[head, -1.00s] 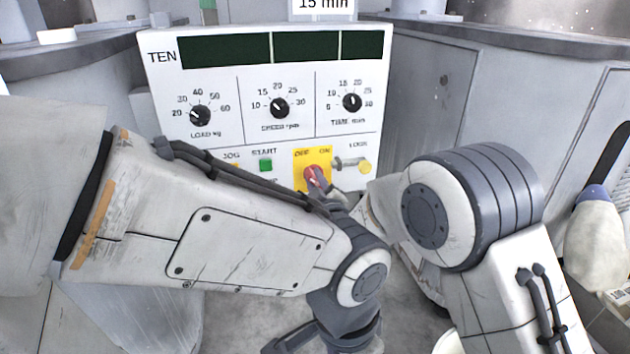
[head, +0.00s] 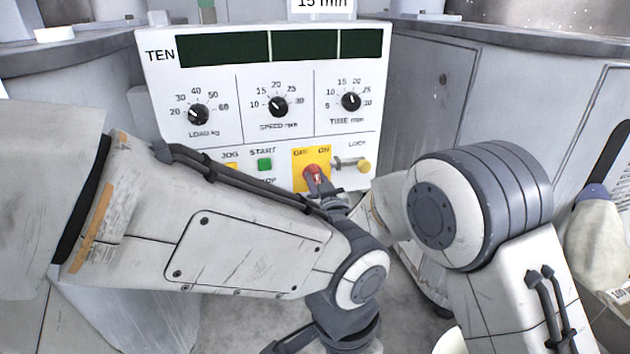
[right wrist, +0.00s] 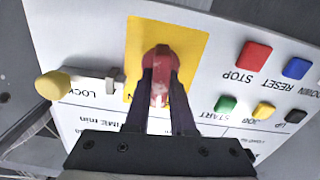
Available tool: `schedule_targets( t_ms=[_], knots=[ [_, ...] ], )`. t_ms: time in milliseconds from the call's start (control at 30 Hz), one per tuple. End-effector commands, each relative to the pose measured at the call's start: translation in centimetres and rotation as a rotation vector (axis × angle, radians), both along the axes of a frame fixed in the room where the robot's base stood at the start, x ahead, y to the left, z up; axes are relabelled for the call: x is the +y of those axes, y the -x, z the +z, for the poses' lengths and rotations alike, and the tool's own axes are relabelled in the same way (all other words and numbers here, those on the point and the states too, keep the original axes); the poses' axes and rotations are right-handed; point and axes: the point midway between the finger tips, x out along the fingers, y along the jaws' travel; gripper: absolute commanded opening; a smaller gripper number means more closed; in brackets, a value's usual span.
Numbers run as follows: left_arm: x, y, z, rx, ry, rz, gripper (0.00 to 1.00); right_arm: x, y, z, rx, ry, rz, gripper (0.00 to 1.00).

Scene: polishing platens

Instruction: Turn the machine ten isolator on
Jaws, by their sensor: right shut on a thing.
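Machine TEN's white panel (head: 215,75) faces me, with the isolator's yellow plate (head: 299,182) low on it, marked OFF and ON. The isolator's red handle (head: 313,172) sits on this plate, and also shows in the right wrist view (right wrist: 160,62). My right gripper (head: 318,184) is shut on the red handle, with a dark finger on each side of it in the right wrist view (right wrist: 160,92). The handle looks close to upright with a slight lean; I cannot tell its exact setting. My left arm crosses the foreground; its gripper is not visible.
A LOCK pin with a yellow knob (head: 364,166) is right of the plate. The green START button (head: 264,164) is to its left; a red STOP button (right wrist: 253,62) shows in the right wrist view. Grey cabinets (head: 430,95) flank the panel.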

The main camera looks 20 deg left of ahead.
Motion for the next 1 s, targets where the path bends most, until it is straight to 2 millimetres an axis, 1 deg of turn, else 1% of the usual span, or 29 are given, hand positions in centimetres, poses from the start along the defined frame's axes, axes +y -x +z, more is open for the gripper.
schedule_targets(
  t_ms=[600, 800, 1000],
  knots=[
    [0.0, 0.0, -1.4, 0.000, 0.000, 0.000, 0.50, -0.4, -0.2, -0.2, 0.322, -0.476, -0.001, 0.00],
    [0.0, 0.0, -1.8, 0.000, 0.000, 0.000, 0.50, -0.4, -0.3, -0.2, 0.405, -0.600, -0.001, 0.00],
    [0.0, 0.0, -2.1, 0.000, 0.000, 0.000, 0.50, -0.5, -0.3, -0.3, 0.464, -0.687, -0.001, 0.00]
  ],
)
